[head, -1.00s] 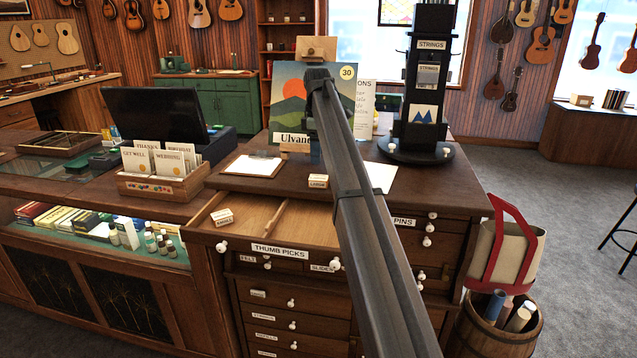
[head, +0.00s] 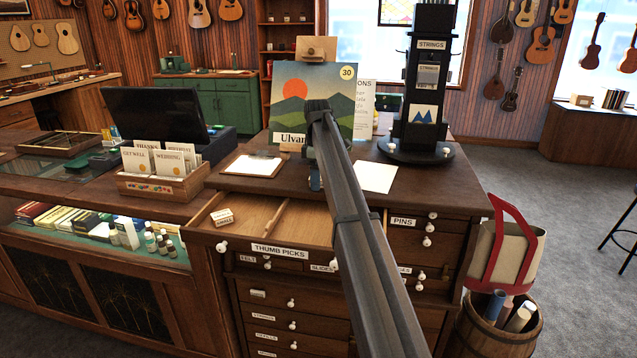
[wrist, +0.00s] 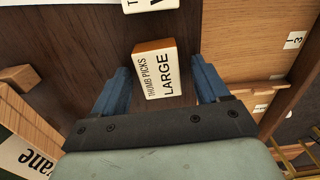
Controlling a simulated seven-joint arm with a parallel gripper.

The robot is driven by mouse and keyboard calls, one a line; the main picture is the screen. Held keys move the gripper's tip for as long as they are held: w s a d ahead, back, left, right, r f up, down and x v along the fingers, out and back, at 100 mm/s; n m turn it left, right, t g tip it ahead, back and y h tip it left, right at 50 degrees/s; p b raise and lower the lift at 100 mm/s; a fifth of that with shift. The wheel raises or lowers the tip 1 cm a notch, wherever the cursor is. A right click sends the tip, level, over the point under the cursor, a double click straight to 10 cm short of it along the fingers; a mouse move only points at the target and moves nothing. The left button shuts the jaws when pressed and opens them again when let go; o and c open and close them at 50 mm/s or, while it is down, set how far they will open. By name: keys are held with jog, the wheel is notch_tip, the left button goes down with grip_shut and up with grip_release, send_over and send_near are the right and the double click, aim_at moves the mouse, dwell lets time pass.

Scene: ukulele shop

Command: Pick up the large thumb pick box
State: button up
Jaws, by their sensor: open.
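The large thumb pick box (wrist: 157,72), with a white face reading "THUMB PICKS LARGE" and an orange-brown side, lies on the dark wooden top in the wrist view. My gripper (wrist: 160,78) is open, with one blue finger on each side of the box. Gaps show between the fingers and the box; neither seems to touch it. In the head view my gripper (head: 315,180) is low over the cabinet top, mostly behind my arm, which hides the box there.
Another white-labelled box (wrist: 147,5) is cut off at the wrist view's top edge. A small box (head: 222,216) lies in the open thumb picks drawer (head: 262,215). The Ulvane picture (head: 290,95), a clipboard (head: 255,166) and the strings tower (head: 425,80) stand around.

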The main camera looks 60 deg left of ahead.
jog(key=shift+c, duration=0.3)
jog(key=c, duration=1.1)
jog(key=shift+o, duration=0.2)
